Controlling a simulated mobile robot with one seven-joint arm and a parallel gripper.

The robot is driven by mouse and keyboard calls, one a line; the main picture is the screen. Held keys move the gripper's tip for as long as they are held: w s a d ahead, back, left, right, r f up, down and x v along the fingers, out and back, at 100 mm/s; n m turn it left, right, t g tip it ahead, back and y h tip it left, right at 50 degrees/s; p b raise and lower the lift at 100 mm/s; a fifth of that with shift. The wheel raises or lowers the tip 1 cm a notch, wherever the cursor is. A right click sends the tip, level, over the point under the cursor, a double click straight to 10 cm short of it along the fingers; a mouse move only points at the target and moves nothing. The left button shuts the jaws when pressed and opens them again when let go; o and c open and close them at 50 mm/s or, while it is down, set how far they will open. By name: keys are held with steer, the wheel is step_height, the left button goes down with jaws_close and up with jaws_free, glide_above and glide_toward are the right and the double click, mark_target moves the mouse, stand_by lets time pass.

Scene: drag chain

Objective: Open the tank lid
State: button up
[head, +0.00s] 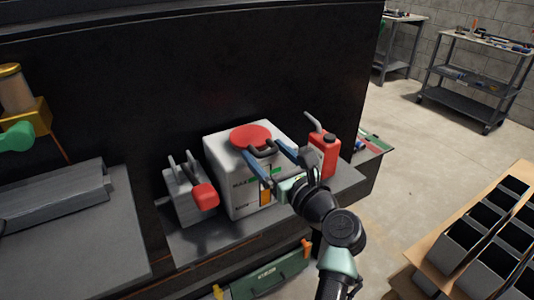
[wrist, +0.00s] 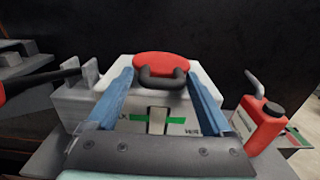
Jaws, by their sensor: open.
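The white tank (head: 228,165) stands on a grey shelf, with a red round lid (head: 250,136) on its top. The lid lies flat and looks closed. A dark curved handle (head: 263,149) is at the lid's front edge. In the wrist view the red lid (wrist: 160,64) and dark handle (wrist: 162,78) sit ahead, between the blue fingers. My gripper (head: 268,157) is open and empty, its two blue fingers on either side of the handle in the picture. In the wrist view my gripper (wrist: 161,80) frames the handle. I cannot tell whether the fingers touch anything.
A red canister (head: 325,156) with a grey spout stands right of the tank. A grey block with a red-ended lever (head: 205,196) is close on the left. A black wall (head: 200,70) rises behind. A green case (head: 265,279) lies below the shelf.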

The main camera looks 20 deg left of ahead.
steer(key=shift+a, duration=0.15)
jaws_close()
stand_by(0.4)
